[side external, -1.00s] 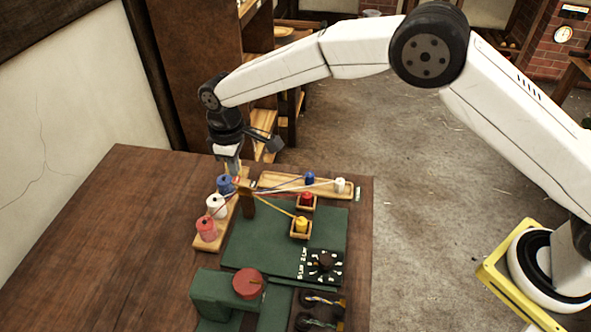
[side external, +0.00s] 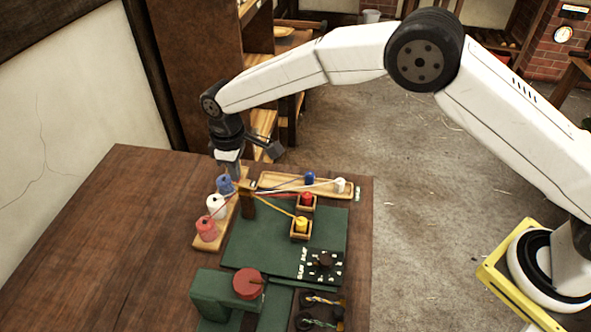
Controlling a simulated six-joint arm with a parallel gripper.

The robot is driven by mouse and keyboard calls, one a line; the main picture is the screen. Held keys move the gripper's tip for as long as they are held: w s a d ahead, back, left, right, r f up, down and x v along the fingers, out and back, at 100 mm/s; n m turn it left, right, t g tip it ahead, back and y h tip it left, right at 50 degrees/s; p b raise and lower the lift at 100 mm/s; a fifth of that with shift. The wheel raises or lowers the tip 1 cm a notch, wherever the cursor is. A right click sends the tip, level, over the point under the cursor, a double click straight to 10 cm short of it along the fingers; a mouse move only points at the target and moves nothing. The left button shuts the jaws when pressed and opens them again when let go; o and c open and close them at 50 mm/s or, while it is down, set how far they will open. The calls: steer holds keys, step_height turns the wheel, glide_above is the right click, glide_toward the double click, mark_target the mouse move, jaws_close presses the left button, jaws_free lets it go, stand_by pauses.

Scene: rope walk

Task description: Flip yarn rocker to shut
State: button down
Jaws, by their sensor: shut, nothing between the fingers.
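My gripper (side external: 235,174) is shut and empty. It points down at the back of the bench, close to the blue spool (side external: 225,185) and the top of the wooden post (side external: 248,205). A small pale piece (side external: 248,185) shows at the post's top, right beside the fingertips. It may be the yarn rocker, but it is too small to tell which way it is tipped. I cannot tell whether the fingertips touch it. A white spool (side external: 216,206) and a red spool (side external: 206,229) stand on the wooden rail. Yarn strands run from the post toward the bobbins.
A wooden tray (side external: 270,181) holds a blue bobbin (side external: 309,178) and a white bobbin (side external: 340,185). Red (side external: 306,199) and yellow (side external: 301,225) bobbins sit in small boxes. The bench's left side is clear.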

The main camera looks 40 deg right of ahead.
steer(key=shift+f, duration=0.65)
stand_by(0.3)
steer(key=shift+r, duration=4.05)
steer(key=shift+d, duration=0.1)
steer(key=s+d+r+m+t, duration=0.1)
steer(key=s+d+m, duration=0.25)
steer(key=d, duration=0.55)
steer(key=s+d+r+m, duration=0.1)
steer(key=s+d+m, duration=0.1)
steer(key=s+d, duration=0.5)
steer(key=s+d+f+m+t, duration=0.1)
steer(key=s+d+f+m, duration=0.1)
steer(key=s+d, duration=0.9)
steer(key=shift+s+d+f+m+t, duration=0.25)
steer(key=shift+s+m, duration=0.5)
steer(key=shift+s, duration=0.45)
